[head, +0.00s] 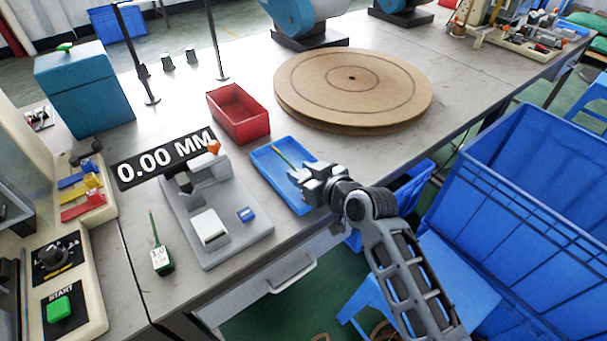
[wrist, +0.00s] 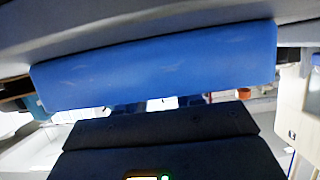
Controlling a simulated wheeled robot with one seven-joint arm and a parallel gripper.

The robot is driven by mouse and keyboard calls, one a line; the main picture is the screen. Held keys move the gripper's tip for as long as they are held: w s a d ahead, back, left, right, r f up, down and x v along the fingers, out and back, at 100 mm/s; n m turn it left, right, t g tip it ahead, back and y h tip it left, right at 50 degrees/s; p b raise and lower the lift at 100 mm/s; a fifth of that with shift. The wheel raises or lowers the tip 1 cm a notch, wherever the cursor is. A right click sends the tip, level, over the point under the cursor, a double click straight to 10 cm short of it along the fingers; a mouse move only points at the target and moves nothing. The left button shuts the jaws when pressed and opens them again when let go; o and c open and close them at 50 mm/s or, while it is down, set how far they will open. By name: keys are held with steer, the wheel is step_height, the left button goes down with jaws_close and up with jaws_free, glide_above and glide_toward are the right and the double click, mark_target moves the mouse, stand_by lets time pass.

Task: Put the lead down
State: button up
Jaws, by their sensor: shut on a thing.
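My gripper (head: 305,176) is at the right side of the shallow blue tray (head: 262,160) in the head view, over or just inside its edge. It is shut on the lead (head: 282,156), a thin green-yellow strip that points from the jaws towards the upper left, over the tray. I cannot tell whether the lead touches the tray floor. The jaws' grip on it is hidden. In the wrist view dark gripper parts (wrist: 160,130) fill the lower middle, and a broad blue surface, probably the tray, crosses above them. The lead does not show clearly there.
A red bin (head: 238,115) stands behind the tray. A round brown board (head: 353,88) lies behind right. A large blue crate (head: 520,200) is right of the table.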

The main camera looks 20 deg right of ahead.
steer(key=shift+f, duration=0.2)
steer(key=shift+f, duration=0.1)
steer(key=shift+f, duration=0.15)
steer(key=o, duration=1.1)
steer(key=shift+r, duration=0.35)
steer(key=v, duration=1.2)
